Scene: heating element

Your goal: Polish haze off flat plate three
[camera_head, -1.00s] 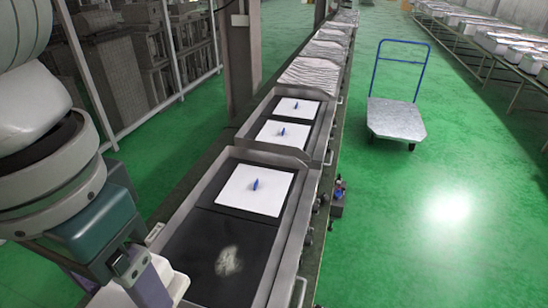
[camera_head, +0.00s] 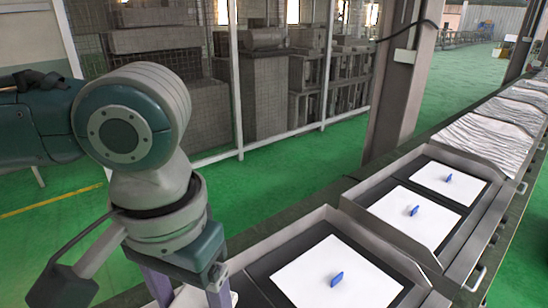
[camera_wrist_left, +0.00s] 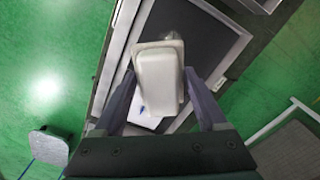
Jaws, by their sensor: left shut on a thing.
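My left gripper (camera_wrist_left: 160,76) is shut on an off-white rounded block (camera_wrist_left: 158,85), which hangs between the two fingers in the left wrist view. In the head view the gripper (camera_head: 190,290) is at the bottom edge, its lower part cut off. The dark flat plate (camera_wrist_left: 205,32) lies beyond the block in a metal frame. A small pale patch of haze (camera_wrist_left: 172,36) shows just past the block's top end; the block hides some of the plate. I cannot tell whether block and plate touch. My right gripper is not in view.
A white sheet (camera_head: 300,278) with a blue piece (camera_head: 337,279) lies on the nearest framed plate. Two similar sheets (camera_head: 395,216) (camera_head: 430,182) lie farther along the line, then wrinkled silvery covers (camera_head: 490,135). A post (camera_head: 395,95) stands behind the line.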

